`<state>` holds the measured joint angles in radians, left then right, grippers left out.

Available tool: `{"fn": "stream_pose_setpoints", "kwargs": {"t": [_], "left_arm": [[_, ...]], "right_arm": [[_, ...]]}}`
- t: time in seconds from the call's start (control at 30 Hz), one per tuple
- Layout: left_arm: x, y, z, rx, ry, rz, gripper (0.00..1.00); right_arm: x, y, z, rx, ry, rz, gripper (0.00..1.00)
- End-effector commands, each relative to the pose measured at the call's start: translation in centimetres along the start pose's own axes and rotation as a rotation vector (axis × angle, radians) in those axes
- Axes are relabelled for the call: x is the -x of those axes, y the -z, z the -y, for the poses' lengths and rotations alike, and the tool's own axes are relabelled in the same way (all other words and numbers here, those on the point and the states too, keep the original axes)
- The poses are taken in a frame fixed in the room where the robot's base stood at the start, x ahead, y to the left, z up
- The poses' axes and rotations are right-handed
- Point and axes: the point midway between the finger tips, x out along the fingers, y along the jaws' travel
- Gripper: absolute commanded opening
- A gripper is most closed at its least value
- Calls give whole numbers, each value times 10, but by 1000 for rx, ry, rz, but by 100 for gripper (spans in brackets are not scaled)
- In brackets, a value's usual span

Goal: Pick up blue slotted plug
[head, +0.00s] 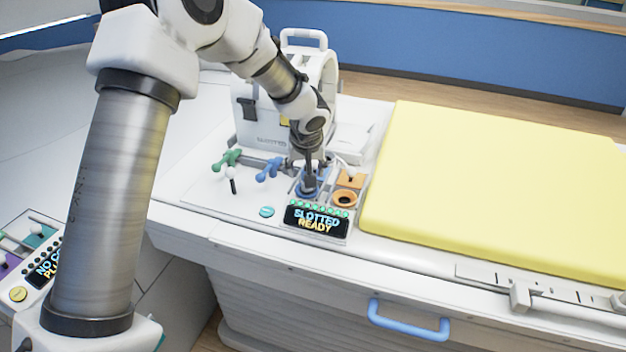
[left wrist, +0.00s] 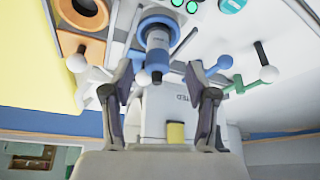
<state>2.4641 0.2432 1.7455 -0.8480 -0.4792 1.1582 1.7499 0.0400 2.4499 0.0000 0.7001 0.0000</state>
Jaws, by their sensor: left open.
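The blue slotted plug (left wrist: 157,45) is a grey-blue cylinder with a blue ring around its base. It stands in the panel and shows in the left wrist view at top centre, between my fingertips. In the head view its blue base (head: 308,190) shows just behind the display, partly hidden by my gripper. My left gripper (head: 308,163) is above it. In the left wrist view the left gripper (left wrist: 160,82) has its two dark fingers spread apart on either side of the plug's lower end, with gaps visible. My right gripper is not in view.
A display (head: 317,220) reads "SLOTTED READY". An orange ring socket (head: 345,199) is right of the plug. A blue lever (head: 268,170) and a green lever (head: 227,160) stand left. A white case (head: 258,118) is behind. A yellow pad (head: 490,185) lies right.

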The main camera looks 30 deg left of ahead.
Motion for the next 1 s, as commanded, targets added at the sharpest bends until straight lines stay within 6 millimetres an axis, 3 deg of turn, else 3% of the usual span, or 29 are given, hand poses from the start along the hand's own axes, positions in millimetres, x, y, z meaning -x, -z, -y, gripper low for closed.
{"fn": "stream_pose_setpoints", "kwargs": {"t": [0.33,0.6,0.77,1.0], "left_arm": [[-53,7,-5,-1,0,4,58],[-62,6,-5,0,-3,3,58],[-61,6,-5,-1,-2,3,2],[-61,6,-5,-1,-3,3,0]], "right_arm": [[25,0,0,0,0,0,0],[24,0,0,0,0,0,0],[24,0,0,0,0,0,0],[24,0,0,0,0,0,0]]}}
